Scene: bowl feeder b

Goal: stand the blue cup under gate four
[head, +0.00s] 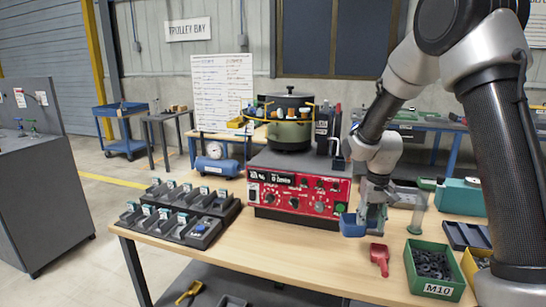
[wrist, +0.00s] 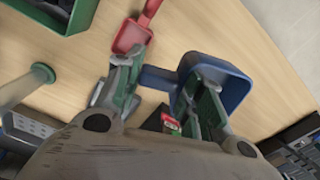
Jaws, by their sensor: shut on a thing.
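The blue cup (head: 350,227) is at the table's right-centre, just right of the red-fronted feeder (head: 300,195). My gripper (head: 374,222) is at the cup's right side in the head view. In the wrist view, my gripper (wrist: 165,92) has a finger on each side of the cup's blue side tab, and the open-topped cup (wrist: 240,88) shows beside the right finger. It is shut on the cup. I cannot tell whether the cup's base touches the table. Gate four cannot be made out; no gate number is readable.
A red scoop (head: 379,259) lies close in front of my gripper. A green M10 bin (head: 433,290) of dark parts stands to the right. Black compartment trays (head: 200,235) fill the table's left. Bare tabletop (head: 290,255) lies in front of the feeder.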

